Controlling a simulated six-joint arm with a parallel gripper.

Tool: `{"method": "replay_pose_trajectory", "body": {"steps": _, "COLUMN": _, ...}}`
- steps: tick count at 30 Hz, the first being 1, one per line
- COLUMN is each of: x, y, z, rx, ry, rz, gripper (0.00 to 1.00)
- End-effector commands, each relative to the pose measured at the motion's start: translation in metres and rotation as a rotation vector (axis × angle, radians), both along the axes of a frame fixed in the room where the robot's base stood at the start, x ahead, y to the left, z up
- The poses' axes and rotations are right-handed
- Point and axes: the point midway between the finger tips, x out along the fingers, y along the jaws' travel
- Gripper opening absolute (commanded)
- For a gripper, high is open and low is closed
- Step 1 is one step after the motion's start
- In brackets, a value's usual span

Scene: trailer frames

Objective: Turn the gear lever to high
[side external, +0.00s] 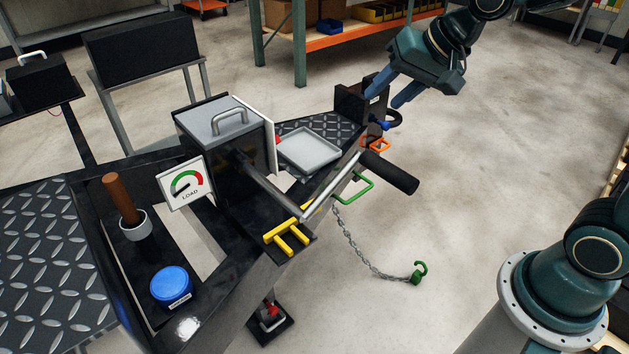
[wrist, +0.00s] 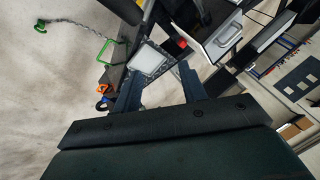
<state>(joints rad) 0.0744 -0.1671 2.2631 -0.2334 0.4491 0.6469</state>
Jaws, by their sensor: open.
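No lever marked as the gear lever can be made out for certain. A small red part (side external: 277,141) shows at the right side of the grey-topped box (side external: 222,120), mostly hidden behind a pale plate; the red part also shows in the wrist view (wrist: 182,42). A crank with a black grip (side external: 389,172) extends from the box, and a yellow handle (side external: 288,239) lies below the crank's bend. My gripper (side external: 384,100) is open and empty above the far end of the trailer tongue, apart from the box. Its two fingers also show in the wrist view (wrist: 160,70).
A shallow grey tray (side external: 309,148) lies on the tread plate between the box and the coupler (side external: 358,104). A load gauge (side external: 186,184), a wooden-handled tool (side external: 122,200) and a blue lid (side external: 171,284) are at left. A chain (side external: 355,250) with a green hook trails on open floor.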

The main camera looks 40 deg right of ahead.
Motion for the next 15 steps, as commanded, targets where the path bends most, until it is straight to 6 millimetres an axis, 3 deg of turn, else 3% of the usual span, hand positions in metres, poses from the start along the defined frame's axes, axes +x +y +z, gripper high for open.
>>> {"method": "replay_pose_trajectory", "body": {"steps": 15, "x": 0.113, "y": 0.010, "z": -0.061, "rx": 0.407, "ry": 0.036, "rz": -0.318, "gripper": 0.42}}
